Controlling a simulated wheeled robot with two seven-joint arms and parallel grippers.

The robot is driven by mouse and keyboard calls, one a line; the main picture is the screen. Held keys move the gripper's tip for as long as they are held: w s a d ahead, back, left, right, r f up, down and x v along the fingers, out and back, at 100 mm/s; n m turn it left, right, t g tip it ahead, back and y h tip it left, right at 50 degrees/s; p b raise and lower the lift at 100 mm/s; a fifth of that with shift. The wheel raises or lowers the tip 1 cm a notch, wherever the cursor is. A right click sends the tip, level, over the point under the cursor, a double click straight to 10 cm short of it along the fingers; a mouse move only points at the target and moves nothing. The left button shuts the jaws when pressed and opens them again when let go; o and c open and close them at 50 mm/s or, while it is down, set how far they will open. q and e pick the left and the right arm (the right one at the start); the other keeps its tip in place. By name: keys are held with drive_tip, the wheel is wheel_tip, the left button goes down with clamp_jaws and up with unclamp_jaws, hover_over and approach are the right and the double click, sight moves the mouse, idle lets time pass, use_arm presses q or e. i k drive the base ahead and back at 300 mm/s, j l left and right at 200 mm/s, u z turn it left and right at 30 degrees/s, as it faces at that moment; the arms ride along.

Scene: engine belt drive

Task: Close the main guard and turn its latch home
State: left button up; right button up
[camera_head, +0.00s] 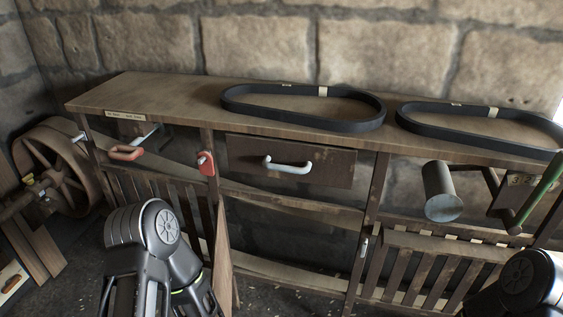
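I cannot tell for sure which part is the main guard. A slatted wooden panel (423,268) stands at the lower right of the bench, with a small pale metal fitting (364,246) by its left edge. Another slatted panel (150,187) is at the lower left, partly behind my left arm. A narrow brown board (222,255) stands upright between them, seen nearly edge-on. My arms show at the bottom; neither gripper's fingers show.
Two black belts (300,119) (470,125) lie on the bench top (180,92). A drawer front (330,163) carries a white handle (288,166). A grey cylinder (441,192) and a green bar (540,188) stick out at right. A large wheel (55,165) stands at left.

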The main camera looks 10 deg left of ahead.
sight(221, 272)
drive_tip(key=k+j, duration=0.1)
drive_tip(key=j, duration=0.5)
drive_tip(key=j+z, duration=0.1)
drive_tip(key=j, duration=0.45)
drive_tip(key=k+j, duration=0.15)
drive_tip(key=j, duration=0.45)
